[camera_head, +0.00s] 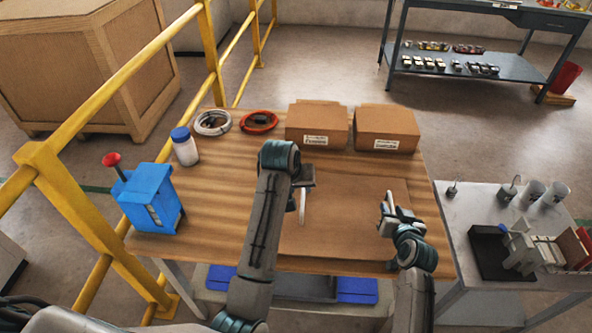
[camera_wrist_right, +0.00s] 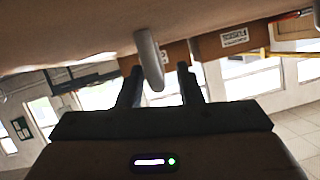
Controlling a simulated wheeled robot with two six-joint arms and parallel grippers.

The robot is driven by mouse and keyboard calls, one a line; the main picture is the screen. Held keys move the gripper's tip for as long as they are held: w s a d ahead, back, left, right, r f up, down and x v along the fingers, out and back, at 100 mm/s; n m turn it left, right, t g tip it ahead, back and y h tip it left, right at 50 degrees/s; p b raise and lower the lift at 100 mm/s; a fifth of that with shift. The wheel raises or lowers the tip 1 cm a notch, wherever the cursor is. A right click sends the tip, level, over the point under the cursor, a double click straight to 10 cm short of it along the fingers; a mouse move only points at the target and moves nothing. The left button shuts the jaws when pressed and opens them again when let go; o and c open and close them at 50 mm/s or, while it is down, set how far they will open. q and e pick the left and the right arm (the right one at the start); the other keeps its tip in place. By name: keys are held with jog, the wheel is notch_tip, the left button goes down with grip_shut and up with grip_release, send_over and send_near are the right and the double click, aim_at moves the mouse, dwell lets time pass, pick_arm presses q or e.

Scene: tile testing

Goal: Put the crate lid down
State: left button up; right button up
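The crate lid (camera_head: 345,222) is a flat brown panel with a pale upright handle near each side. It appears to lie flat over the right part of the wooden table; I cannot tell exactly what supports it. My left gripper (camera_head: 303,187) is at the left handle (camera_head: 303,208), partly hidden by its own arm, so its opening is unclear. My right gripper (camera_head: 392,208) is at the right handle. In the right wrist view, the right gripper's fingers (camera_wrist_right: 158,82) stand apart on either side of the grey handle (camera_wrist_right: 149,55), with gaps beside it.
Two labelled cardboard boxes (camera_head: 317,122) stand behind the lid. Cable coils (camera_head: 258,121), a white bottle (camera_head: 186,150) and a blue device (camera_head: 147,200) occupy the table's back and left. A metal side table (camera_head: 470,215) stands at right, a yellow railing (camera_head: 75,205) at left.

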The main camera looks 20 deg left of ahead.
jog(key=shift+s, duration=0.1)
pick_arm(q)
jog(key=v, duration=0.5)
jog(key=shift+s+a+r, duration=0.1)
jog(key=shift+r, duration=0.1)
pick_arm(e)
jog(key=v, duration=1.1)
jog(key=shift+s+d+r, duration=0.15)
jog(key=shift+s+r, duration=0.05)
jog(key=shift+s, duration=0.15)
